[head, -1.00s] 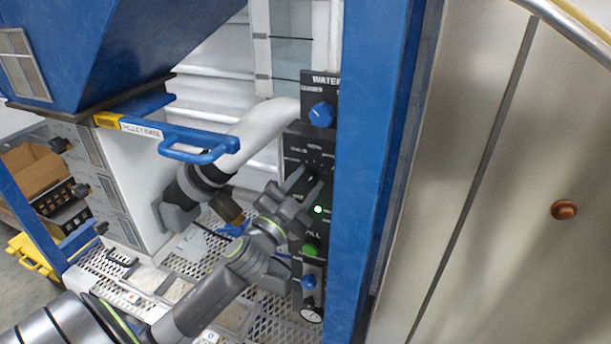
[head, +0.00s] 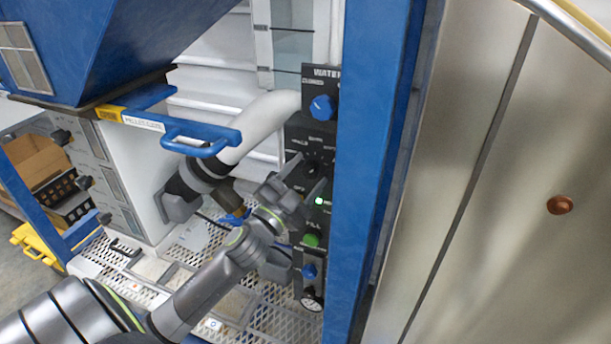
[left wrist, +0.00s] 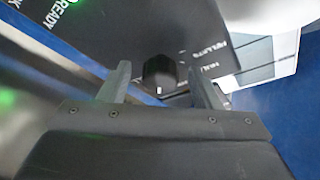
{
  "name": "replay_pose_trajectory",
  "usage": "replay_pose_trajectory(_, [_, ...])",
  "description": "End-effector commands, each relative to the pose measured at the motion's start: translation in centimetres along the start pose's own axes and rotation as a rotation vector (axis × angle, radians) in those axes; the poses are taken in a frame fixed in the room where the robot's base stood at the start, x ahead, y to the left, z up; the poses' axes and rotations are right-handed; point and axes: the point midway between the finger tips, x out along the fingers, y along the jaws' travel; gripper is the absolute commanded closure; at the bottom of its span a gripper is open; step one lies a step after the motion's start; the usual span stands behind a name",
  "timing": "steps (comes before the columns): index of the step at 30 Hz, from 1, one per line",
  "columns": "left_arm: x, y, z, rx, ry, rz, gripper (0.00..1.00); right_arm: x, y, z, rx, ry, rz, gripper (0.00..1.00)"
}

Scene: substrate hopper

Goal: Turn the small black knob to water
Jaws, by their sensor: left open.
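The small black knob (head: 312,165) is on the dark control panel, below the panel lettered WATER and above a green light. It also shows in the left wrist view (left wrist: 160,72), with a small white mark on its edge. My left gripper (head: 308,176) is open and just in front of the knob. In the left wrist view my left gripper (left wrist: 160,84) has one finger on each side of the knob, with visible gaps; it does not hold it. The lettering around the knob is too small or partly cut off to read fully. My right gripper is out of view.
A blue knob (head: 322,108) sits above, and a green button (head: 310,239), a smaller blue knob (head: 309,270) and a gauge (head: 311,302) sit below. A blue post (head: 365,180) stands close on the right. A white pipe (head: 262,125) runs on the left.

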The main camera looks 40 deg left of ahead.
Motion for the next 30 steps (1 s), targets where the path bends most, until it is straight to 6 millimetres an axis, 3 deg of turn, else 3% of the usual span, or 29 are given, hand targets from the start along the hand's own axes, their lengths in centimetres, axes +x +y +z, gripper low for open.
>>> replay_pose_trajectory(6, [-0.3,0.1,0.1,0.000,0.001,0.000,0.43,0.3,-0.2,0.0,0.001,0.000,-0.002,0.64])
replay_pose_trajectory(11, [-1.9,0.3,0.3,0.004,0.000,0.001,0.43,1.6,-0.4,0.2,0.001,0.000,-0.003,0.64])
replay_pose_trajectory(27, [-12.2,0.5,0.4,0.005,0.001,0.006,0.43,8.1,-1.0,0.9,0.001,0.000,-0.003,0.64])
replay_pose_trajectory(30, [-13.8,0.3,0.4,0.005,-0.004,0.005,0.43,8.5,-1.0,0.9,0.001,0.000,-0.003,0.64])
